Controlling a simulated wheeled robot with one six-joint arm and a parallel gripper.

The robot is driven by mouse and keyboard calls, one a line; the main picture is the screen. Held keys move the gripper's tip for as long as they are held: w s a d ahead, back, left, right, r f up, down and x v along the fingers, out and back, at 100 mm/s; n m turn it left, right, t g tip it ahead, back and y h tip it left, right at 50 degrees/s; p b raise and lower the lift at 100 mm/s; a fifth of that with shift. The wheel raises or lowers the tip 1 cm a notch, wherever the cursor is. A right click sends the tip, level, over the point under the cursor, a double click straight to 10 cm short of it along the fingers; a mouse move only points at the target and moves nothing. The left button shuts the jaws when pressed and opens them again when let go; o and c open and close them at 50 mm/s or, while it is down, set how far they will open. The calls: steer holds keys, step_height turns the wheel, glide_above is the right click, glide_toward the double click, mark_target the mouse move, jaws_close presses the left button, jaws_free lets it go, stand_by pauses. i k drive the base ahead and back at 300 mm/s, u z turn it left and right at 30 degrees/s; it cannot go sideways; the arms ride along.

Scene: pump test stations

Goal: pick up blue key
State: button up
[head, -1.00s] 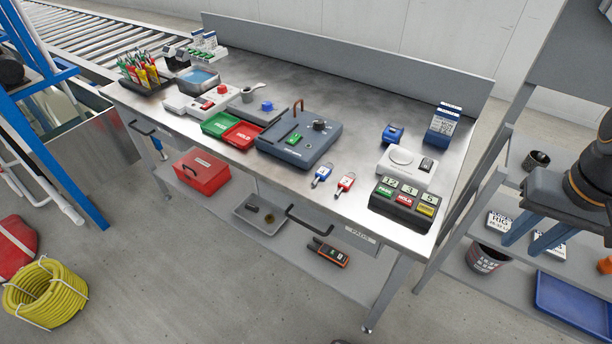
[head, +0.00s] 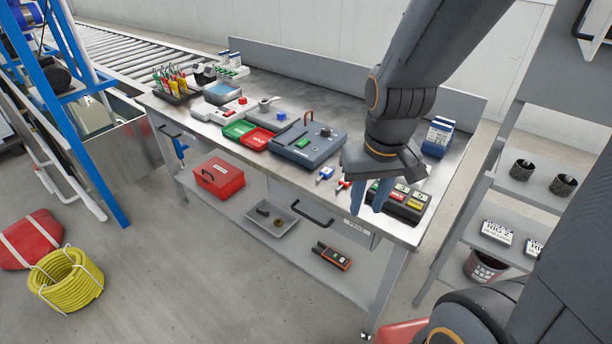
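The blue key (head: 325,173) lies on the steel workbench (head: 400,232), near its front edge. It has a blue head and a pale tag. A red key (head: 343,186) lies just to its right, close to my gripper in the picture. My gripper (head: 368,205) hangs over the front right part of the bench, pointing down, right of the blue key. Its two blue-grey fingers are apart with nothing seen between them. My arm hides the right rear part of the bench.
A dark blue-grey test unit (head: 306,148) stands behind and left of the keys. Green (head: 237,129) and red (head: 258,137) trays lie further left. A drawer handle (head: 314,213) projects below the bench front.

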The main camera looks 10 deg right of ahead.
mark_target(326, 171)
steer(key=u, duration=1.75)
steer(key=i, duration=1.7)
steer(key=z, duration=2.75)
